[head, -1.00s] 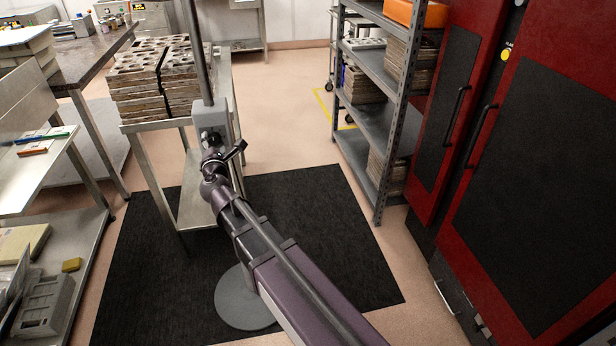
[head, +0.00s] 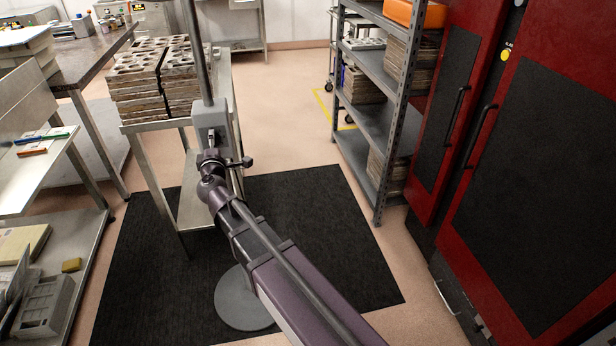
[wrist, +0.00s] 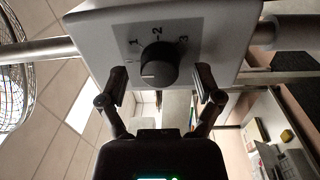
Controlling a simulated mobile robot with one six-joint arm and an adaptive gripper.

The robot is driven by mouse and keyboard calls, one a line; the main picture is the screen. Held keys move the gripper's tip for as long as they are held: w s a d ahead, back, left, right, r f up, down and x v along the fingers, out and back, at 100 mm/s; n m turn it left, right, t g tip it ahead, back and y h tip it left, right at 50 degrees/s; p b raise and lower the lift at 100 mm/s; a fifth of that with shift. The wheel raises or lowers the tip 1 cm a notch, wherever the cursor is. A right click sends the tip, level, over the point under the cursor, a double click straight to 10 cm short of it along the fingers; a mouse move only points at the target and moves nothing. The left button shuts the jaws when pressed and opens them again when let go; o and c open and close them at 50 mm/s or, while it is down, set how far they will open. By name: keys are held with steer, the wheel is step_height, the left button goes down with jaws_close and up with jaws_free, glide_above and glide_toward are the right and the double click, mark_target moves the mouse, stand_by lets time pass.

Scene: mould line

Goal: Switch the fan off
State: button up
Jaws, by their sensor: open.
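The fan's grey control box (head: 210,117) is on its upright pole (head: 197,55), above a round grey base (head: 240,300). In the wrist view the control box (wrist: 215,45) has a round black knob (wrist: 159,65) with marks 1, 2 and 3 around it. The knob's pale pointer line faces left, below the 1; I cannot read the mark there. My gripper (wrist: 160,82) is open, one finger on each side of the knob, and I cannot tell whether either touches it. In the head view my gripper (head: 224,163) is in front of the box.
A metal table (head: 180,124) with stacked moulds (head: 150,80) stands behind the pole. Grey shelving (head: 385,125) and red cabinets (head: 540,180) are on the right, white benches (head: 30,185) on the left. The black mat (head: 320,220) has free room. Part of the wire fan cage (wrist: 14,75) shows in the wrist view.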

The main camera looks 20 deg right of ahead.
steer(key=s+a+m, duration=0.1)
steer(key=s+m, duration=1.3)
steer(key=m, duration=0.2)
steer(key=w+d+m+g+h+p, duration=0.1)
steer(key=d+m+g+h+p, duration=0.2)
steer(key=d+g+h+p, duration=0.55)
steer(key=s+d+g+y+p, duration=0.2)
steer(key=s+d+g+p, duration=0.1)
steer(key=d, duration=0.4)
steer(key=s+d+g+y+p, duration=0.3)
steer(key=s+d+p, duration=0.1)
steer(key=d, duration=0.4)
steer(key=shift+f+g+p, duration=0.25)
steer(key=shift+g+p, duration=0.1)
steer(key=shift+p, duration=0.4)
stand_by(0.7)
steer(key=shift+s+y, duration=0.1)
steer(key=shift+y, duration=0.15)
